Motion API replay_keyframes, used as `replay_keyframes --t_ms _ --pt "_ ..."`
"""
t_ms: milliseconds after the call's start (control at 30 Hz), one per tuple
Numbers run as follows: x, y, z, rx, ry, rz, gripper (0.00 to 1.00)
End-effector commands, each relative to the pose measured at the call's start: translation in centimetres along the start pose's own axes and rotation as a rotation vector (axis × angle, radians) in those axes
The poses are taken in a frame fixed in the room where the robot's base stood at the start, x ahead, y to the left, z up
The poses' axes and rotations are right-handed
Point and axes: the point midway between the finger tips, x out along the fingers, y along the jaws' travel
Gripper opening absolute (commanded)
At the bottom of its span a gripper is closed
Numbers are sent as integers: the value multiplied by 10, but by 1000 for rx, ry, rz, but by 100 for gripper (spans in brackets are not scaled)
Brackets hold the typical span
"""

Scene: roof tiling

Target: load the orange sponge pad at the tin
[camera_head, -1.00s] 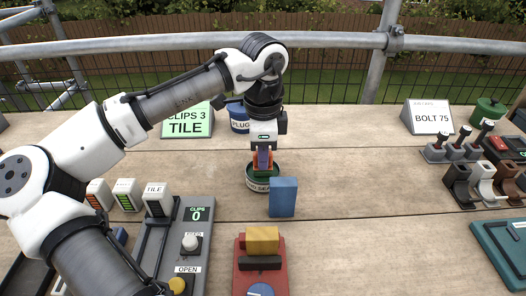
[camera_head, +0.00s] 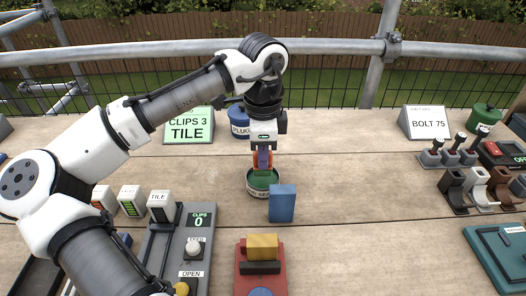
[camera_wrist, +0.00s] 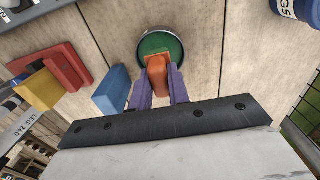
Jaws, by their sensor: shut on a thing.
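The tin (camera_head: 263,187) is round and dark with a pale lettered band and a green inside. It stands on the planks at the middle, and it also shows in the wrist view (camera_wrist: 178,43). My gripper (camera_head: 263,165) points down above the tin. It is shut on the orange sponge pad (camera_wrist: 157,75), which sits between the purple fingers. The pad's far end overlaps the green inside of the tin. Whether it touches the green cannot be told. The pad's lower end in the head view is partly hidden by the fingers.
A blue block (camera_head: 282,203) stands just right of and in front of the tin. A red base with a yellow block (camera_head: 262,247) is nearer. A blue tin (camera_head: 240,124) stands behind. A grey clip panel (camera_head: 197,240) is at left.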

Motion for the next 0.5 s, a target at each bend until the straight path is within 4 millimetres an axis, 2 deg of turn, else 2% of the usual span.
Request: replay_keyframes --t_ms 33,500 --pt "-8 0 0 1 1 0 0" --pt "-43 0 0 1 1 -1 0"
